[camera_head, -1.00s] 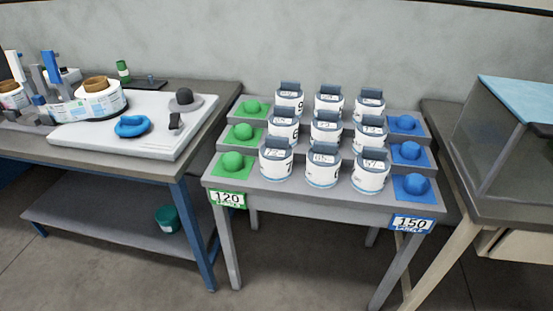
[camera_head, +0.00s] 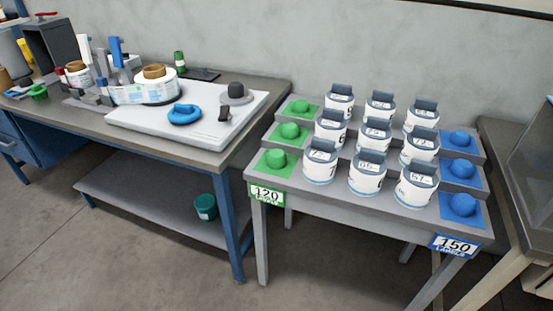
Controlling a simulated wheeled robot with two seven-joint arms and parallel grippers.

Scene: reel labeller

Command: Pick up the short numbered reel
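Several white reels with grey-blue tops and handwritten numbers stand in three stepped rows on the grey rack table (camera_head: 333,203). The front row has a left reel (camera_head: 320,168), a middle reel (camera_head: 367,179) and a right reel (camera_head: 416,190). Behind them are a middle row, with a reel at its centre (camera_head: 375,135), and a back row, with a reel at its centre (camera_head: 380,106). The numbers are too small to read surely, and I cannot tell which reel is the short one. Neither of my grippers is in view.
Green pads with knobs (camera_head: 274,161) line the rack's left side by a 120 sign (camera_head: 267,194). Blue pads with knobs (camera_head: 462,207) line its right side by a 150 sign (camera_head: 453,245). A workbench (camera_head: 205,152) with a labelling machine (camera_head: 145,88) stands left; a clear-sided case stands right.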

